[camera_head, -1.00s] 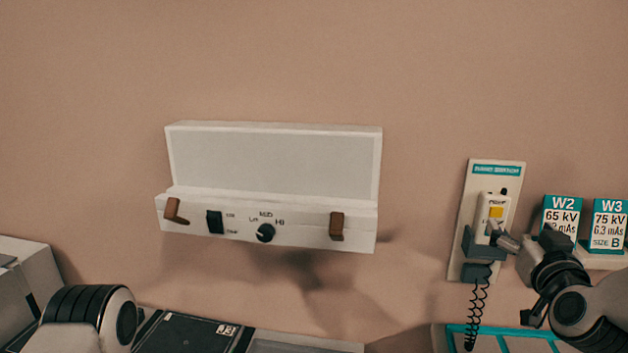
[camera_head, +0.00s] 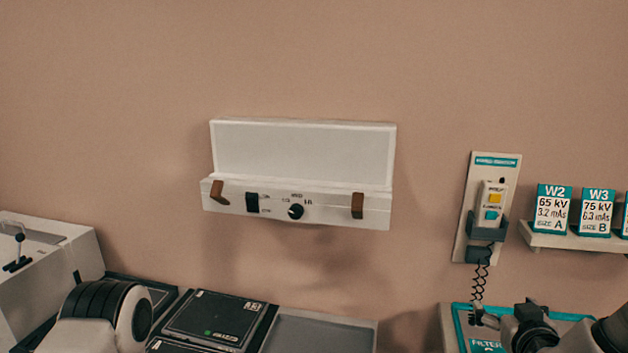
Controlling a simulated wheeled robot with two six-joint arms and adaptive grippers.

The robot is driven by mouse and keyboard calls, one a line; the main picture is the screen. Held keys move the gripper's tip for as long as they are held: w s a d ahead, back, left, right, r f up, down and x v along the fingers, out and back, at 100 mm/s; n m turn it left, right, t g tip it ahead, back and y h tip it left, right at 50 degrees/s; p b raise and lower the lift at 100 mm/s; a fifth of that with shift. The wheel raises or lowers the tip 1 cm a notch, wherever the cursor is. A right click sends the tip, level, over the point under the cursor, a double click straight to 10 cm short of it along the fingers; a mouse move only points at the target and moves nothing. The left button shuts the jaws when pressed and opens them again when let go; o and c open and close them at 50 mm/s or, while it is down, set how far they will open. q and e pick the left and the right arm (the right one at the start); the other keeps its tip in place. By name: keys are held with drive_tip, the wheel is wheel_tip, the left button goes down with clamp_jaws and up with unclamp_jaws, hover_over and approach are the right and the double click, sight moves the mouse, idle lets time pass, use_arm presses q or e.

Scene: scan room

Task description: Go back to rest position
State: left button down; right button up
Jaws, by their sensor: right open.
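My right gripper (camera_head: 480,316) is at the lower right, in front of the teal-edged filter tray. It is open, and nothing shows between its fingers. It is below the hand switch (camera_head: 491,206), a pale remote with yellow and teal buttons that sits in its dark wall holder. A coiled cord hangs from the holder. My left arm shows only as a rounded link at the lower left; its gripper is out of the picture.
A white light box (camera_head: 303,208) with a knob and brown clips is on the wall. Dark cassettes (camera_head: 217,318) and a grey tray (camera_head: 320,333) lie below it. A white box (camera_head: 55,262) stands left. Cards W2 (camera_head: 551,208) and W3 (camera_head: 597,212) stand on a right shelf (camera_head: 570,240).

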drive_tip(key=s+a+f+n+g+y, duration=0.1)
drive_tip(key=s+a+f+g, duration=0.15)
drive_tip(key=s+f, duration=0.45)
drive_tip(key=s+a+f+n+g, duration=0.1)
drive_tip(key=s+a+f+g, duration=0.15)
drive_tip(key=f, duration=0.95)
drive_tip(key=s+a+f+n+g+y, duration=0.1)
drive_tip(key=s+a+f+g, duration=0.2)
drive_tip(key=f, duration=0.6)
drive_tip(key=s+a+f+m+g, duration=0.1)
drive_tip(key=s+f+g, duration=0.2)
drive_tip(key=s, duration=0.6)
drive_tip(key=s+a+f+m+g+y, duration=0.1)
drive_tip(key=s+f+g, duration=0.2)
drive_tip(key=s, duration=0.6)
drive_tip(key=shift+a+f+m, duration=0.2)
drive_tip(key=shift+f+m, duration=0.1)
drive_tip(key=shift+f, duration=0.5)
